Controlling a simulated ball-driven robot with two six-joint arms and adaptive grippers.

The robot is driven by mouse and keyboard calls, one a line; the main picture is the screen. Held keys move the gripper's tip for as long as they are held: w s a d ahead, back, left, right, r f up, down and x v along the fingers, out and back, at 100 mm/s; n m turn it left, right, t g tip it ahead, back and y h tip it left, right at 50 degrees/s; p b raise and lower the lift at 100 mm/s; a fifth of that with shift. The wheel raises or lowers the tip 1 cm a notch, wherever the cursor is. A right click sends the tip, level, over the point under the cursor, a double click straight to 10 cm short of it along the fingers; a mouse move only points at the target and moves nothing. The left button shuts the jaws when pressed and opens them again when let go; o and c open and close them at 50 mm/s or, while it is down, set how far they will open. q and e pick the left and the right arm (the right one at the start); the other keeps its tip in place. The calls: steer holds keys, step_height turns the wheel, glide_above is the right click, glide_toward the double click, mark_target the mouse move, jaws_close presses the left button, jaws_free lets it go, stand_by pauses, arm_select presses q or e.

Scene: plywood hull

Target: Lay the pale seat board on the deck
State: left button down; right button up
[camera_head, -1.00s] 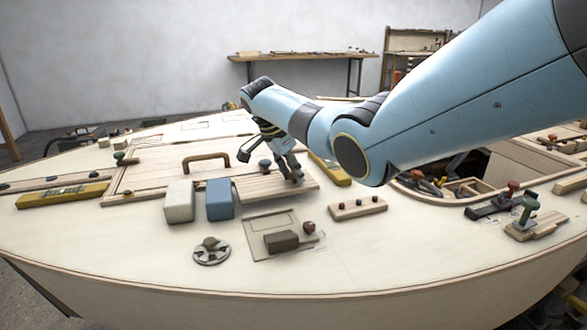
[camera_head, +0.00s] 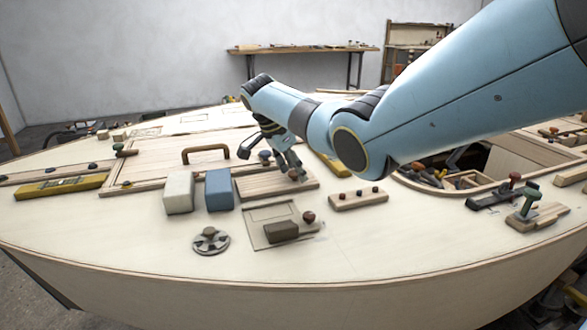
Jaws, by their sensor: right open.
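A pale slatted board (camera_head: 258,187) lies flat on the deck (camera_head: 340,250), just right of a blue block; it looks like the seat board, though I cannot be sure. My right gripper (camera_head: 280,158) is above this board's back edge, its dark fingers spread open and pointing down. A dark round knob (camera_head: 265,155) shows between the fingers. Whether a fingertip touches the board cannot be told. My left gripper is not in view.
A white block (camera_head: 179,193) and the blue block (camera_head: 219,190) stand left of the board. A handled panel (camera_head: 150,170) lies behind them. A strip with small knobs (camera_head: 357,201) lies to the right. The front deck is mostly clear; an opening (camera_head: 500,165) lies right.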

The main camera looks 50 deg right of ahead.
steer(key=v, duration=1.2)
